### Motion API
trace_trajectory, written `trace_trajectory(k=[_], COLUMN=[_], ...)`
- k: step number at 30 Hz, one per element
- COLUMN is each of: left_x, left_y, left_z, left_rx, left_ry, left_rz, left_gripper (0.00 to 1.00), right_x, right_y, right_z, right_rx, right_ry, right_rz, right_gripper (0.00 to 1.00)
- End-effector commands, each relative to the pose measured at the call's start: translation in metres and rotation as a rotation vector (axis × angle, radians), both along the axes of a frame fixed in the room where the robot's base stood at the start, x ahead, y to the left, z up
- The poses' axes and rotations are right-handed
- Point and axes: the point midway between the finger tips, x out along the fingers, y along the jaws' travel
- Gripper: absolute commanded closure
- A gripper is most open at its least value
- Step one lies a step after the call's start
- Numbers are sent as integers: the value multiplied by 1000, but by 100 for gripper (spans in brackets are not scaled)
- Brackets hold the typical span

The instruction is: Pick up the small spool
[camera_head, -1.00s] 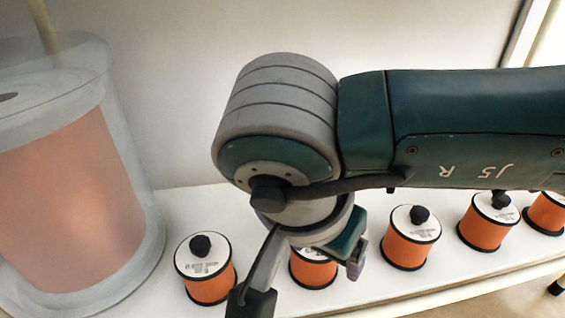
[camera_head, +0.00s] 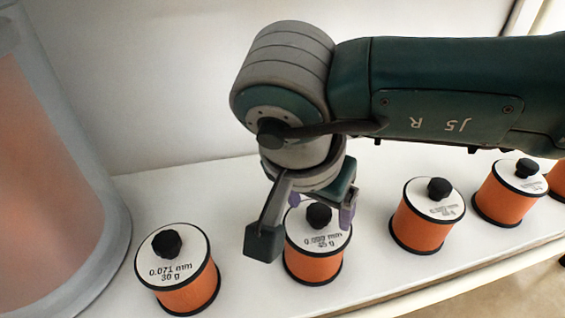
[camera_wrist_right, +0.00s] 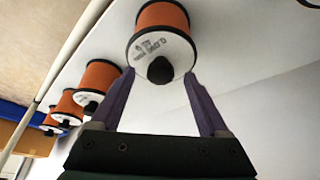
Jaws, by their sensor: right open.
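Several small orange spools with white tops and black knobs stand upright in a row. My right gripper (camera_head: 320,208) is open and empty over the spool marked 45 g (camera_head: 314,263). Its purple fingers are on either side of that spool's black knob in the head view. The right wrist view shows this spool (camera_wrist_right: 162,45) just beyond the open fingertips (camera_wrist_right: 159,78), its knob between them in the picture; I see no grip on it. Another small spool, marked 0.071 mm 30 g (camera_head: 186,289), stands to the left. My left gripper is not in view.
More small spools, including one to the right (camera_head: 420,232) and one farther right (camera_head: 503,207), stand on the white shelf (camera_head: 375,285). A large clear-cased spool (camera_head: 108,225) fills the left side. A pale wall is behind. The shelf's front edge is close.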

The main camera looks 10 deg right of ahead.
Motion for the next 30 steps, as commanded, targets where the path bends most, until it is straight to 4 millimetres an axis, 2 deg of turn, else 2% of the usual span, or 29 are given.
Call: trace_trajectory(k=[1, 9, 10, 30], left_x=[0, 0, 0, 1], left_y=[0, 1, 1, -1], left_z=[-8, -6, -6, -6], left_rx=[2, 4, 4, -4], left_ry=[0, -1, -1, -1], left_rz=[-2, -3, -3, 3], left_gripper=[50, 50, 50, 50], right_x=[2, 3, 3, 3], right_y=[-1, -2, -2, -2], right_z=[-8, -7, -7, -7], right_rx=[1, 1, 0, 0], right_ry=[-1, -2, -1, -1], right_rz=[-1, 1, 0, 0], right_gripper=[21, 21, 24, 99])
